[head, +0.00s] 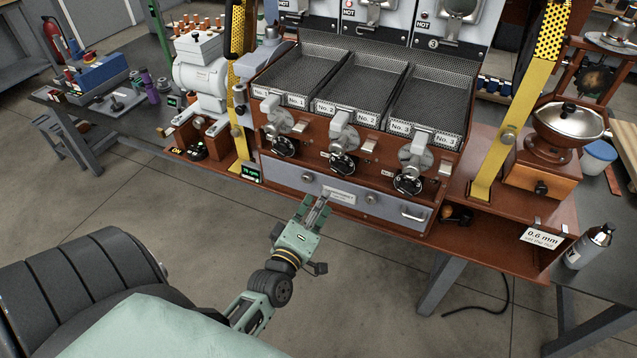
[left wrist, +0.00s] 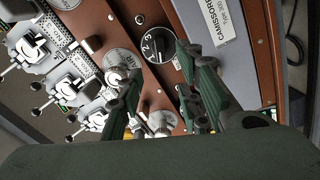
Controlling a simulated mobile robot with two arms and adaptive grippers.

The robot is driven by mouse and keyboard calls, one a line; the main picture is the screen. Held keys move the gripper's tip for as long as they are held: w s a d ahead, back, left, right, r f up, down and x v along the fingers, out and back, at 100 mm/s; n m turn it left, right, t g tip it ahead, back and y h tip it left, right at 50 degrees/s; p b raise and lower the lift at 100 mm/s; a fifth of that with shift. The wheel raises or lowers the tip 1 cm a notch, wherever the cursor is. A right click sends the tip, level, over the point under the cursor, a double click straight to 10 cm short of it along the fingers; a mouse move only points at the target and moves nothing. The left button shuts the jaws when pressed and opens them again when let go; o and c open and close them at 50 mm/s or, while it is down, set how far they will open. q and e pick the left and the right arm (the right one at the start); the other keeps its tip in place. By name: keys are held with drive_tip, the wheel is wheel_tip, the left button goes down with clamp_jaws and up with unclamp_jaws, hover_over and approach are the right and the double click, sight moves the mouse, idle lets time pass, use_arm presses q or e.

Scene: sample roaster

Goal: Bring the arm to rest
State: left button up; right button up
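My left gripper (head: 316,203) is at the lower middle of the head view, in front of the grey front panel (head: 290,182) of the sample roaster. Its fingers point up toward the panel's small label plate. In the left wrist view the gripper (left wrist: 160,92) has its two green fingers apart with nothing held between them. A black numbered dial (left wrist: 160,46) and the white name plate (left wrist: 222,25) show beyond the fingertips. I cannot tell whether a fingertip touches the panel. My right gripper is in neither view.
Three mesh trays (head: 300,78) sit above the roaster's levers and dials. A grey motor (head: 203,75) is at the left. Open floor (head: 190,225) lies left of the arm.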

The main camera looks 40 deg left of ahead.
use_arm(q)
drive_tip(key=shift+f, duration=0.1)
drive_tip(key=s+d+f+m+g+h, duration=0.1)
drive_tip(key=s+d+f+m+g, duration=0.25)
drive_tip(key=f, duration=0.65)
drive_tip(key=s+d+f+m+g+h, duration=0.25)
drive_tip(key=s+f, duration=0.25)
drive_tip(key=f, duration=0.5)
drive_tip(key=s+d+f+m+g+h, duration=0.1)
drive_tip(key=s+d+f+m+g, duration=0.2)
drive_tip(key=f, duration=0.7)
drive_tip(key=s+f+m+g, duration=0.2)
drive_tip(key=s+f, duration=0.3)
drive_tip(key=s, duration=0.5)
drive_tip(key=s+d+f+m+g, duration=0.1)
drive_tip(key=s+f+m+g, duration=0.2)
drive_tip(key=s+f, duration=0.3)
drive_tip(key=s+d+f+m+g, duration=0.1)
drive_tip(key=s+f+m, duration=0.3)
drive_tip(key=s, duration=1)
drive_tip(key=shift+d+f+m+g, duration=0.2)
drive_tip(key=shift+f+m+g, duration=0.2)
drive_tip(key=shift+f+g, duration=0.35)
